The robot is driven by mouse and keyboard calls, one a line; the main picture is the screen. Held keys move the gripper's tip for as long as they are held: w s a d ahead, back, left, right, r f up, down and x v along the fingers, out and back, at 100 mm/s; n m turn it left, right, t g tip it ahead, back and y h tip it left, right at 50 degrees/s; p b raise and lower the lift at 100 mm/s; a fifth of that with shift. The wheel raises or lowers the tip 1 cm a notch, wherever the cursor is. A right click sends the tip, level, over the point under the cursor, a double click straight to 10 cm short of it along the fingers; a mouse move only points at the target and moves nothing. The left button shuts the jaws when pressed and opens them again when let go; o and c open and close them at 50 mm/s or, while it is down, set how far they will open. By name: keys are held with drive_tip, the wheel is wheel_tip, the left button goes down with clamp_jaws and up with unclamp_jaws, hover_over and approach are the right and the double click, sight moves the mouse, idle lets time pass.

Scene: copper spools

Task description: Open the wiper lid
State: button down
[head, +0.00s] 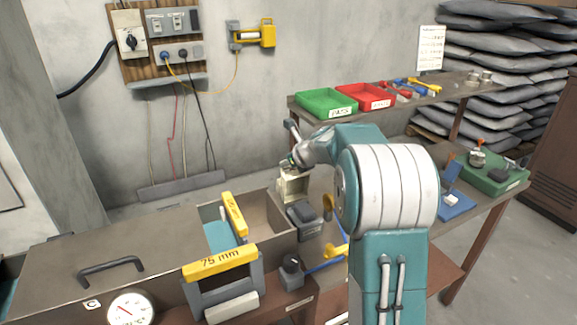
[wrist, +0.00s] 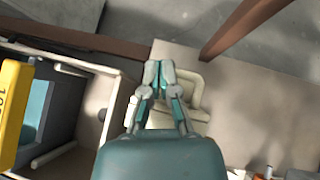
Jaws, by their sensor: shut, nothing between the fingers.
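A small cream box (head: 293,187), which I take to be the wiper box, stands on the bench just right of the large open case. In the wrist view a cream part with a rounded loop (wrist: 193,88) lies behind and right of the fingers; I cannot tell whether it is the lid. My gripper (head: 289,163) is at the top of the cream box in the head view. In the wrist view my gripper (wrist: 158,68) has its fingertips together with nothing between them. It overlaps the cream part; contact is unclear. My gripper and arm hide part of the box.
The open grey case (head: 283,240) with yellow-topped frames (head: 220,262) stands left. A dark grey block (head: 304,217) sits close in front of the cream box. Green (head: 326,103) and red trays (head: 366,96) lie on the raised shelf behind.

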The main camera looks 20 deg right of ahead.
drive_tip(key=shift+w+f, duration=0.35)
drive_tip(key=shift+w, duration=0.45)
drive_tip(key=shift+w+f, duration=0.35)
drive_tip(key=shift+w, duration=0.45)
drive_tip(key=v, duration=1.2)
drive_tip(key=s+a+r+n+g, duration=0.3)
drive_tip(key=s+a+n, duration=1.2)
drive_tip(key=s+n, duration=0.1)
drive_tip(key=s+a+f+n+h, duration=0.1)
drive_tip(key=s+f+n, duration=0.1)
drive_tip(key=s+n, duration=0.6)
drive_tip(key=s+a+f+n+g+h, duration=0.1)
drive_tip(key=s+a+f+n+h, duration=0.1)
drive_tip(key=s+n, duration=0.6)
drive_tip(key=shift+s+f, duration=0.65)
drive_tip(key=shift+s, duration=0.4)
